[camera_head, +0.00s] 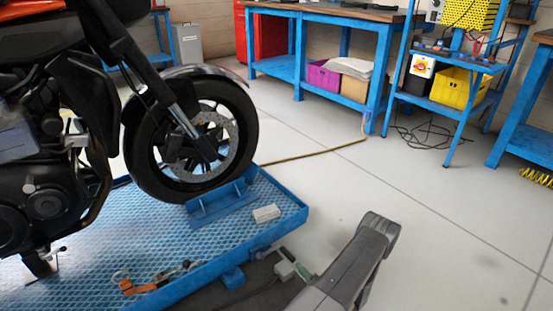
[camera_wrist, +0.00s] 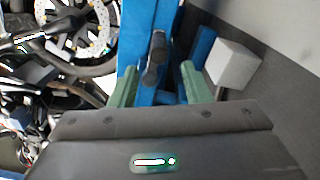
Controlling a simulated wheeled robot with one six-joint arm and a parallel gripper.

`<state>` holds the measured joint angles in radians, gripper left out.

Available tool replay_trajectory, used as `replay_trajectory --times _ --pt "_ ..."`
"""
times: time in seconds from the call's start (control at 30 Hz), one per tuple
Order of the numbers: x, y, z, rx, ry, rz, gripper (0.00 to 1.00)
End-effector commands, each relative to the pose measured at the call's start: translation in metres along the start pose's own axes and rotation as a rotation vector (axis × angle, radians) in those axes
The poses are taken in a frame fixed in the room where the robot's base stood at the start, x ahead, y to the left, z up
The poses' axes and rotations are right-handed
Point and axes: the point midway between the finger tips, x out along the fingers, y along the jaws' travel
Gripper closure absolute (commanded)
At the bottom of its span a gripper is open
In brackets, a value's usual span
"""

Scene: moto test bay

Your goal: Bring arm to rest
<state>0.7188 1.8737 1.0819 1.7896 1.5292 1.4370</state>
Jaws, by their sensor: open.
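My gripper (camera_wrist: 160,78) shows in the wrist view with its two green fingers apart. A dark, rounded part (camera_wrist: 157,58) appears between the fingers in that view, in front of a blue surface; I cannot tell its distance. Nothing is seen clamped. In the head view my grey arm (camera_head: 350,270) reaches in from the bottom, right of the blue lift platform (camera_head: 285,222). A bit of green beside the arm looks like a finger; most of the gripper is hidden there.
A motorcycle (camera_head: 60,120) stands on the platform, its front wheel at a blue chock (camera_head: 222,205). A small white box (camera_head: 266,213) and orange straps (camera_head: 140,286) lie on the platform. A pale box (camera_wrist: 232,66) is right of the fingers. Blue benches (camera_head: 320,50) stand behind; open floor lies right.

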Motion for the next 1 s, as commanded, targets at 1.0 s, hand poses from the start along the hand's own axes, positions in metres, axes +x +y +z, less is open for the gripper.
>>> replay_trajectory --times 1.0 --pt "0.089 0.001 0.001 -0.001 -0.001 0.000 0.57"
